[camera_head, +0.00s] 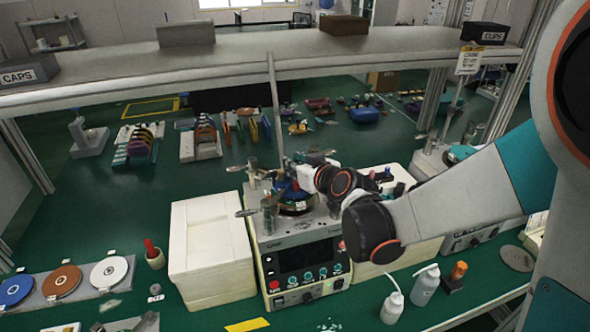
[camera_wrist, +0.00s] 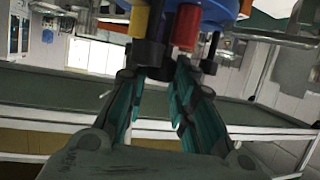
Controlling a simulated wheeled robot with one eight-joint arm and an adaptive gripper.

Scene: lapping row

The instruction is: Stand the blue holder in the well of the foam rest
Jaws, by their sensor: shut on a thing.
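The blue holder shows in the wrist view as a blue disc (camera_wrist: 212,14) at the top edge, with yellow, red and dark posts pointing down from it. My gripper (camera_wrist: 165,72) is shut on a dark part of the holder; the fingers hide much of the grip. In the head view my gripper (camera_head: 306,172) is over the lapping machine (camera_head: 304,266), with a small patch of the blue holder (camera_head: 286,189) showing beside it. I cannot tell whether the holder touches the machine's plate. No well of a foam rest can be made out.
A cream block (camera_head: 210,250) stands left of the machine, and another (camera_head: 400,244) is partly behind my arm. A thin upright post rises behind my gripper to the shelf (camera_head: 260,62). White bottles (camera_head: 424,286) stand at the front right; coloured discs (camera_head: 62,281) lie at the left.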

